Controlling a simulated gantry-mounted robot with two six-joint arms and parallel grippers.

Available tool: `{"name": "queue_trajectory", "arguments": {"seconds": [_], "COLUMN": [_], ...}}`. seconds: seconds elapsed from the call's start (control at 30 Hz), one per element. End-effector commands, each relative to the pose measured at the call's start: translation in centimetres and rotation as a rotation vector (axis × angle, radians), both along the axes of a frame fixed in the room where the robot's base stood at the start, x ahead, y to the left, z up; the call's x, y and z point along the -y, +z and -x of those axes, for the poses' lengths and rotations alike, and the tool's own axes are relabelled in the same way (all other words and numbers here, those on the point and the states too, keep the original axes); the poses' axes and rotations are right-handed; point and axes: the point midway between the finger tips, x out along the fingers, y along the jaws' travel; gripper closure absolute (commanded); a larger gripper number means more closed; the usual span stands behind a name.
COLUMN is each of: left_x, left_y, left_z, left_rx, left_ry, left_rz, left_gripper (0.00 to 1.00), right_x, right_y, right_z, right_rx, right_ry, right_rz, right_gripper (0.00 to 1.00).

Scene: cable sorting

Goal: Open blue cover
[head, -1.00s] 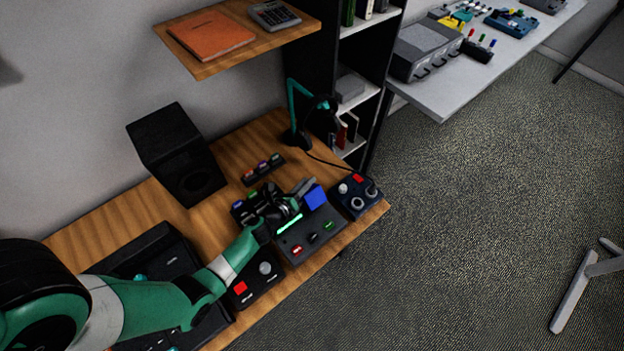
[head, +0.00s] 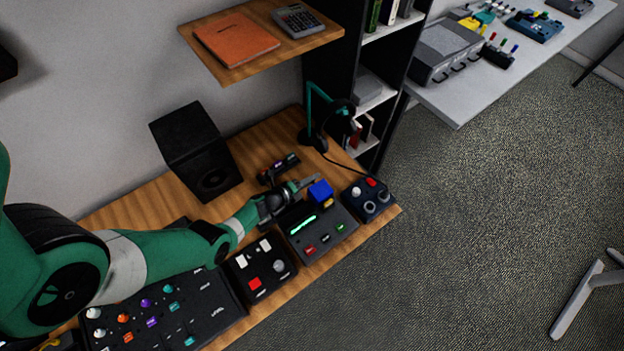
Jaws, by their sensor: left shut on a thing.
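The blue cover (head: 320,190) sits at the back right of a dark control box (head: 322,238) on the wooden desk. A small yellow part (head: 327,203) shows just below its front edge. The box also has a lit green bar (head: 303,225) and small red, dark and green switches on its front. My left gripper (head: 311,182) reaches in from the left behind the box. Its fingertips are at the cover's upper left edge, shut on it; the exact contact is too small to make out. My right gripper is not in view.
A dark box with knobs and a red button (head: 368,199) stands close to the right. A box with a red square button (head: 262,271) is on the left. A small button strip (head: 279,169), a desk lamp (head: 314,115) and a black speaker (head: 196,152) stand behind.

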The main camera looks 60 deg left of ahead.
Motion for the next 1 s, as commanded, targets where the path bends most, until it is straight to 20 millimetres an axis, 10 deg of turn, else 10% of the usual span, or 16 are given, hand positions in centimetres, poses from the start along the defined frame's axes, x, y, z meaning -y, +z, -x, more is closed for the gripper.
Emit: {"name": "queue_trajectory", "arguments": {"seconds": [0.53, 0.57, 0.7, 1.0], "left_x": [-0.06, -0.06, -0.05, -0.03], "left_y": [-0.39, -0.39, -0.37, -0.14], "left_z": [0.11, 0.12, 0.1, 0.23], "left_rx": [-0.005, -0.005, -0.005, -0.004], "left_ry": [0.001, 0.001, 0.0, 0.001], "left_rz": [-0.002, -0.002, -0.002, -0.003], "left_gripper": [1.0, 0.72, 0.47, 0.43], "right_x": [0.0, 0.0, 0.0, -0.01], "right_y": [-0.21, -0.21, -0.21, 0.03], "right_z": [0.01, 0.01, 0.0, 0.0], "right_rx": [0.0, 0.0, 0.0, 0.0], "right_ry": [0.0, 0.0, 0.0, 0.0], "right_rz": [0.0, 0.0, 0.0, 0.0], "right_gripper": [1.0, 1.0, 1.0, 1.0]}}
